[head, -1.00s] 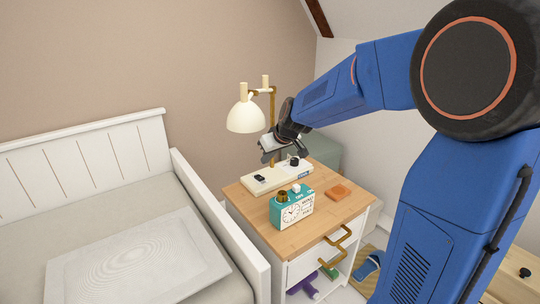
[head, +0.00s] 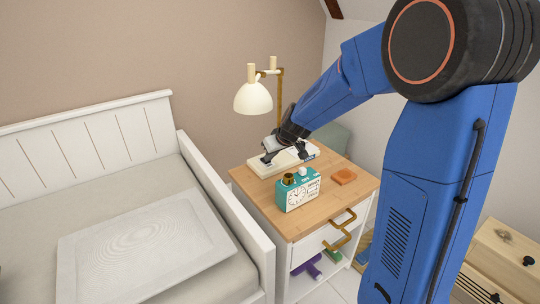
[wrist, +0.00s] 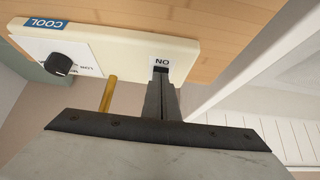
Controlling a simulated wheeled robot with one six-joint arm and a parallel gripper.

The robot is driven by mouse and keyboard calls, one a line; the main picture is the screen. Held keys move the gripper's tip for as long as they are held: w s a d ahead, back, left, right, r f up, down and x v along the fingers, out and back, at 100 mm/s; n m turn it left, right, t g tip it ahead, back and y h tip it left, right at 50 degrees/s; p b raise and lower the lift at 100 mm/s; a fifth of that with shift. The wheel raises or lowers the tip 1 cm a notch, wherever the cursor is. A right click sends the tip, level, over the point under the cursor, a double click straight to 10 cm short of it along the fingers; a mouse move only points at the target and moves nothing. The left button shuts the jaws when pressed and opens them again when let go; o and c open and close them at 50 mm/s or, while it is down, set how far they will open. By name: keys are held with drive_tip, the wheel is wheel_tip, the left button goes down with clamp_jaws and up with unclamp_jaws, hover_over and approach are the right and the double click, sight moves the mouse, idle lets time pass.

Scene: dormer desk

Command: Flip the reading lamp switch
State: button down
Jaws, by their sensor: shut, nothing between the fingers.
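The reading lamp (head: 253,97) has a cream shade on a brass arm and stands at the back of the bedside table. Its long cream base (head: 257,167) also shows in the wrist view (wrist: 110,47). At one end of the base, a dark switch slot (wrist: 161,70) sits beside a white "ON" label (wrist: 161,62). My gripper (wrist: 163,84) is shut and empty, with its fingertips right at the switch slot. The fingers cover most of the switch, so its position cannot be told, nor whether they touch it.
A dark knob (wrist: 59,64) sits at the base's other end near a blue "COOL" label (wrist: 46,23). The bed (head: 150,235) is at left.

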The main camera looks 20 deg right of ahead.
drive_tip(key=shift+f, duration=0.1)
drive_tip(key=shift+s+f, duration=0.2)
drive_tip(key=shift+f, duration=0.2)
drive_tip(key=shift+r, duration=0.2)
drive_tip(key=shift+r, duration=0.65)
